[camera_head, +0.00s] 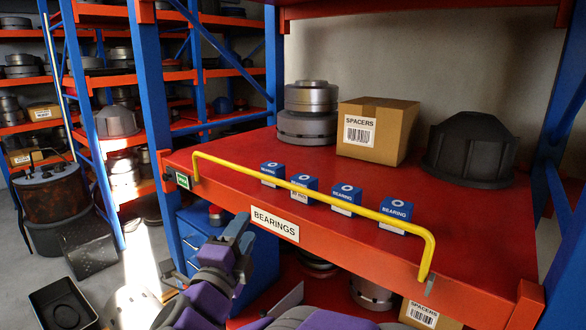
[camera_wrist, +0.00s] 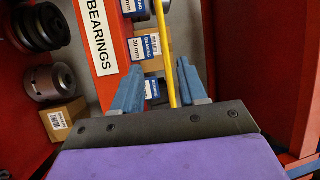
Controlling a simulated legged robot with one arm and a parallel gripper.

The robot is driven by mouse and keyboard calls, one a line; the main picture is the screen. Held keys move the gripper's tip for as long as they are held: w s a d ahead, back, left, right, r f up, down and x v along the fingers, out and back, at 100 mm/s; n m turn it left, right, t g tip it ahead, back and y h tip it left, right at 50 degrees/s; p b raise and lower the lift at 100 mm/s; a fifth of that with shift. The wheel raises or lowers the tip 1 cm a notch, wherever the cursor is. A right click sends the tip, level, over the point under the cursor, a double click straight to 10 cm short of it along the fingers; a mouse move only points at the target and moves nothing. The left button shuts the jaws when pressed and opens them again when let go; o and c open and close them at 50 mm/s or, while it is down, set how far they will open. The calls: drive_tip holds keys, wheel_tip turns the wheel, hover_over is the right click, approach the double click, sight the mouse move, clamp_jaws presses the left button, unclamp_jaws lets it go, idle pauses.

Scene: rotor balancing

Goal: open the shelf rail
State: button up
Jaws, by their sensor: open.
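The yellow shelf rail (camera_head: 310,192) spans the front of the red shelf (camera_head: 420,160), above its edge, with both bent ends meeting the shelf front. My gripper (camera_head: 242,231) is low in front of the shelf edge, left of the BEARINGS label (camera_head: 275,224). In the wrist view my gripper (camera_wrist: 160,68) has its two blue fingers apart. The rail (camera_wrist: 165,50) runs lengthwise through the gap between them in that picture. I see no finger clearly touching it. How far the rail is from the fingers in depth is hard to tell.
Several blue bearing boxes (camera_head: 397,216) stand in a row just behind the rail. A SPACERS carton (camera_head: 380,130), stacked metal rotors (camera_head: 309,112) and a dark housing (camera_head: 470,150) stand farther back. A blue upright (camera_head: 152,100) rises at the shelf's left.

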sight(275, 183)
drive_tip(key=shift+d+p+x, duration=0.2)
drive_tip(key=shift+p+x, duration=0.35)
drive_tip(key=shift+x, duration=2.35)
drive_tip(key=shift+d+p+x, duration=0.15)
drive_tip(key=shift+p+x, duration=0.45)
drive_tip(key=shift+x, duration=2.35)
drive_tip(key=shift+d+p+x, duration=0.2)
drive_tip(key=shift+p+x, duration=0.35)
drive_tip(key=shift+x, duration=2.35)
drive_tip(key=shift+s+r, duration=0.15)
drive_tip(key=shift+r, duration=0.05)
drive_tip(key=shift+c, duration=0.2)
drive_tip(key=shift+a+f, duration=0.1)
clamp_jaws()
